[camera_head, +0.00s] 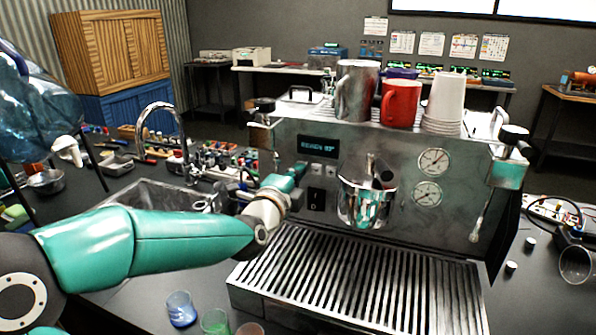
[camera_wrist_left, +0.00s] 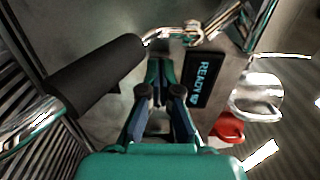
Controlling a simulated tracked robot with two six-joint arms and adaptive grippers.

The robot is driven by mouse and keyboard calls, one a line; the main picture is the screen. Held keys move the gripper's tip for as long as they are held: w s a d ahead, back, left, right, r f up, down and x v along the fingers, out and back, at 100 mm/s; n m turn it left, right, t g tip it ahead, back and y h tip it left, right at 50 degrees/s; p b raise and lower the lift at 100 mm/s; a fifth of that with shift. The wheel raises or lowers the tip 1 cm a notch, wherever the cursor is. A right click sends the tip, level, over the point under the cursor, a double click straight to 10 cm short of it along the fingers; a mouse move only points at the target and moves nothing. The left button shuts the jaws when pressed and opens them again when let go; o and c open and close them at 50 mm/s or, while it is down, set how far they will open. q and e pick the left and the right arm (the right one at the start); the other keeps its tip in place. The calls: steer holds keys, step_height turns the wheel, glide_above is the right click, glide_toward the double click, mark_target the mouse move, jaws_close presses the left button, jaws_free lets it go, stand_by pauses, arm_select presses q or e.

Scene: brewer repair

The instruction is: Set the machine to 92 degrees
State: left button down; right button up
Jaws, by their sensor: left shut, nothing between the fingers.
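The espresso machine (camera_head: 400,155) stands on the counter with its front towards me. Its small display (camera_head: 318,146) shows READY and a number that looks like 93, too blurred to be sure. The display also shows in the left wrist view (camera_wrist_left: 204,78), where READY is legible. Small buttons (camera_head: 324,170) sit just below the display, with a black switch (camera_head: 316,200) lower down. My left gripper (camera_head: 298,168) is shut and empty, its fingertips close to the front panel at the display's lower left. In the left wrist view its fingertips (camera_wrist_left: 160,65) point at the panel; contact cannot be told.
A portafilter with a black handle (camera_wrist_left: 98,76) juts out close beside the gripper. The slatted drip tray (camera_head: 360,285) lies below. A steel jug (camera_head: 357,90), a red mug (camera_head: 401,104) and white cups (camera_head: 446,100) stand on top. Small glasses (camera_head: 181,308) stand at the front.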

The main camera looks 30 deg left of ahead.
stand_by(0.3)
arm_select(q)
steer(key=shift+x, duration=0.8)
arm_select(e)
steer(key=shift+s+r, duration=0.1)
steer(key=shift+r, duration=0.1)
arm_select(q)
steer(key=shift+s+r, duration=0.1)
steer(key=shift+r, duration=0.15)
steer(key=b+v, duration=0.1)
steer(key=v, duration=1.3)
steer(key=shift+f, duration=0.3)
arm_select(e)
steer(key=shift+s+a+f, duration=0.15)
steer(key=shift+s+f, duration=0.35)
steer(key=shift+f, duration=0.2)
